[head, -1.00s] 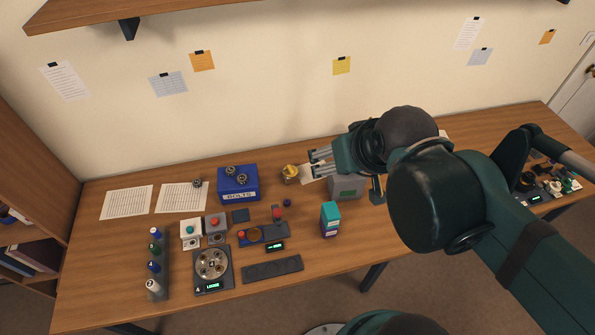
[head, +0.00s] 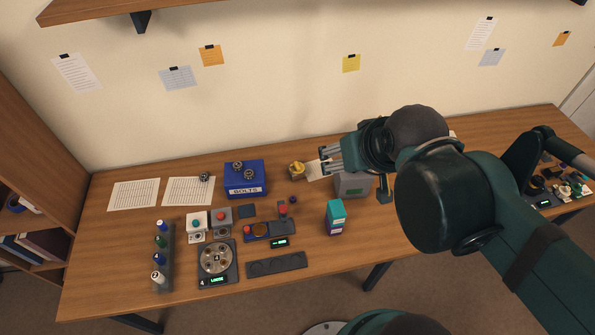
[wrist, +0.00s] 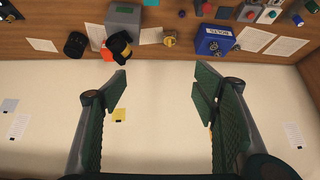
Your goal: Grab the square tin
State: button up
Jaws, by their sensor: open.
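No label reads "square tin". The blue square box marked BOLTS (head: 244,181) looks closest, but I cannot be sure. It sits at the back of the table with small round metal parts on top. It also shows in the wrist view (wrist: 211,43), upper right. A grey box (head: 352,188) with a green label stands to its right, partly behind my arm; it shows at the top of the wrist view (wrist: 123,14). My gripper (head: 322,162) is open and empty, right of the blue box and apart from it. Its fingers (wrist: 160,90) are spread wide, facing the wall in the wrist view.
A small yellow-topped item (head: 297,169) stands between the blue box and my gripper. A teal and purple carton (head: 335,217) stands in front. Left are bottles in a rack (head: 162,255), a round dish on a scale (head: 216,259), and buttons. Papers (head: 134,195) lie at the back left.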

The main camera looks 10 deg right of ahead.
jog(key=shift+w, duration=0.1)
jog(key=m+g+h+b, duration=0.4)
jog(key=m+g+b, duration=0.2)
jog(key=m+b, duration=0.9)
send_over(296, 165)
jog(key=a+p, duration=0.1)
jog(key=a, duration=0.1)
jog(key=shift+m, duration=0.5)
jog(key=f, duration=3.6)
jog(key=shift+s+a, duration=0.2)
jog(key=shift+f+g+h, duration=0.25)
jog(key=shift+g+h, duration=0.05)
jog(key=shift+x, duration=1.3)
